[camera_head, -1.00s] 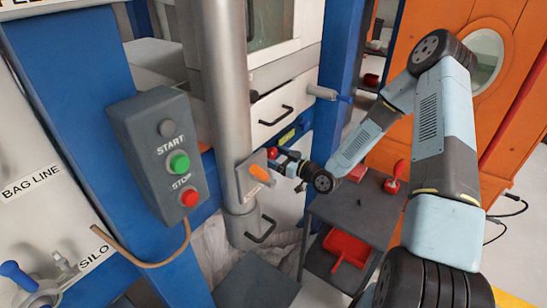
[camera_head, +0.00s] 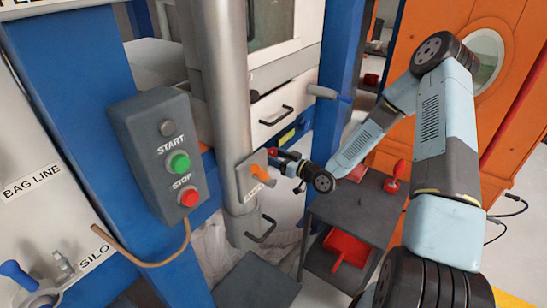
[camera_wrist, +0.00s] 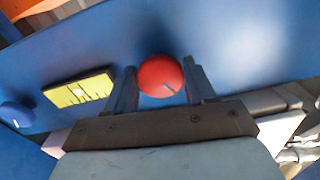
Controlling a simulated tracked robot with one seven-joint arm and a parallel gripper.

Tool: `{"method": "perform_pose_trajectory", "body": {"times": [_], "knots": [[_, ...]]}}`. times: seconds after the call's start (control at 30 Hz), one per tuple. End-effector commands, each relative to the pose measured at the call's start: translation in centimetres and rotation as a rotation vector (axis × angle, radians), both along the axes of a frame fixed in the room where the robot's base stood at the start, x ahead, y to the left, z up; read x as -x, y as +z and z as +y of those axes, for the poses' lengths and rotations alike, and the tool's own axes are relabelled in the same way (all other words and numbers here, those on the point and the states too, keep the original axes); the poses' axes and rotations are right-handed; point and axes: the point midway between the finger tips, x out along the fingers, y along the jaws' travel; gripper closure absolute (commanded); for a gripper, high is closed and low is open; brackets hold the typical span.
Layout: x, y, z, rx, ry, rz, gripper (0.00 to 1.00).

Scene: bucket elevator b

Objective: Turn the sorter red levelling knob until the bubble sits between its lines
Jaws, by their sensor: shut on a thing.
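The red levelling knob (camera_wrist: 160,76) is a round red ball with a dark mark, sitting on a blue beam between the fingers of my gripper (camera_wrist: 161,84). The fingers are shut on its two sides. In the head view my gripper (camera_head: 283,160) is at the blue frame behind the grey pipe, and the knob is mostly hidden. The yellow-green spirit level (camera_wrist: 78,90) is left of the gripper in the wrist view, with dark lines across it. Its bubble is too small to place surely against the lines. The level is also a small yellow patch in the head view (camera_head: 287,137).
A blue knob (camera_wrist: 15,113) lies beyond the level. A grey pipe (camera_head: 222,90) with an orange handle (camera_head: 262,174) stands close left of my gripper. A START/STOP box (camera_head: 160,155) is further left. A dark cart (camera_head: 355,215) with a red scoop stands below my arm.

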Motion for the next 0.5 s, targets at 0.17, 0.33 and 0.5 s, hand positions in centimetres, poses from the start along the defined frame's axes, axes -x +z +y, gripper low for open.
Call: {"method": "perform_pose_trajectory", "body": {"times": [0.17, 0.33, 0.5], "knots": [[-0.21, 0.01, -0.24, -0.027, -0.007, 0.033, 0.76], [-0.24, 0.0, -0.28, -0.027, -0.007, 0.032, 0.76], [-0.23, -0.01, -0.26, -0.026, -0.007, 0.033, 0.33]]}}
